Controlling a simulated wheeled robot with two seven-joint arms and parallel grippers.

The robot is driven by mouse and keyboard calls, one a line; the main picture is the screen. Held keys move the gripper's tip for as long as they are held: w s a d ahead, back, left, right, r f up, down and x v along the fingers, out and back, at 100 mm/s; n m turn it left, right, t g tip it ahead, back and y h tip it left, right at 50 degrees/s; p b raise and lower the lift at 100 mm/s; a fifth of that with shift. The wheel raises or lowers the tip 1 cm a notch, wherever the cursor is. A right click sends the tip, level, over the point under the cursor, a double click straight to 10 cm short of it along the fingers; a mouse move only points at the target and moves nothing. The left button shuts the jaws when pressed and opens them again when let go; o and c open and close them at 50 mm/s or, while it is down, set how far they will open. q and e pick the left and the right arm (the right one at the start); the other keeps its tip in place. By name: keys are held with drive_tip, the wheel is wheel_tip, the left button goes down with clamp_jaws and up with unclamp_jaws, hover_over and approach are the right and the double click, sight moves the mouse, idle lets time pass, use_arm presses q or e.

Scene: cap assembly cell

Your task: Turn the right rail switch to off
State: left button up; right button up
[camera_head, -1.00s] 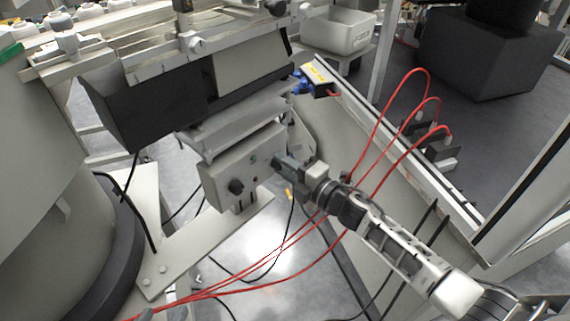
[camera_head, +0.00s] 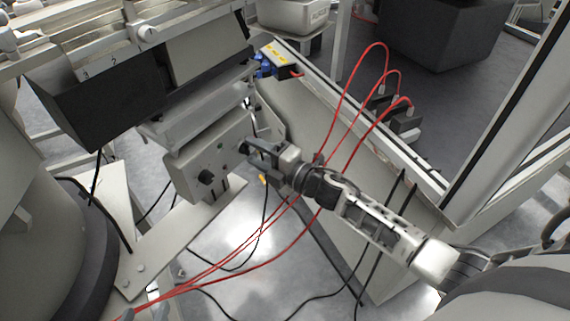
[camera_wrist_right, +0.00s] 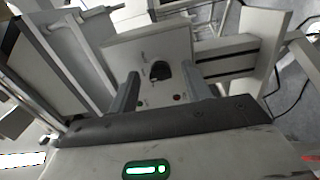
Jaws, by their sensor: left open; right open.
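A grey control box (camera_head: 213,160) hangs under the rail unit in the head view. It has a black knob (camera_head: 206,177) at its left and small indicator lights. Another dark knob (camera_head: 245,147) is at the right side of its face, partly hidden by my right gripper (camera_head: 258,146). In the right wrist view a black knob (camera_wrist_right: 161,71) shows between the two open fingers of the right gripper (camera_wrist_right: 160,80). I cannot tell whether the fingers touch it. A red indicator (camera_wrist_right: 178,97) is below the knob.
Red cables (camera_head: 337,112) arch behind my right arm, and more run low across the floor. A yellow-topped black box (camera_head: 281,60) with blue connectors sits behind the control box. A low wall (camera_head: 345,160) stands to the right. A dark unit (camera_head: 120,110) overhangs the control box.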

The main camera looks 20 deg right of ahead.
drive_tip(key=v, duration=1.4)
drive_tip(key=shift+s+d, duration=0.25)
drive_tip(key=shift+s, duration=0.1)
use_arm(q)
drive_tip(key=r+p, duration=0.1)
drive_tip(key=p, duration=0.1)
drive_tip(key=r+p, duration=0.1)
drive_tip(key=p, duration=0.1)
drive_tip(key=shift+a+p, duration=0.25)
drive_tip(key=shift+p, duration=0.15)
use_arm(e)
drive_tip(key=s+a+f+m+g+h, duration=0.1)
drive_tip(key=s+a+m, duration=0.4)
drive_tip(key=m, duration=0.6)
drive_tip(key=s+a+f+m+g+h, duration=0.1)
drive_tip(key=s+a+m+g+h, duration=0.2)
drive_tip(key=m, duration=0.7)
drive_tip(key=s+a+h, duration=0.1)
drive_tip(key=s+a, duration=0.1)
drive_tip(key=s, duration=0.1)
drive_tip(key=shift+a+m+g, duration=0.2)
drive_tip(key=shift+m+g, duration=0.2)
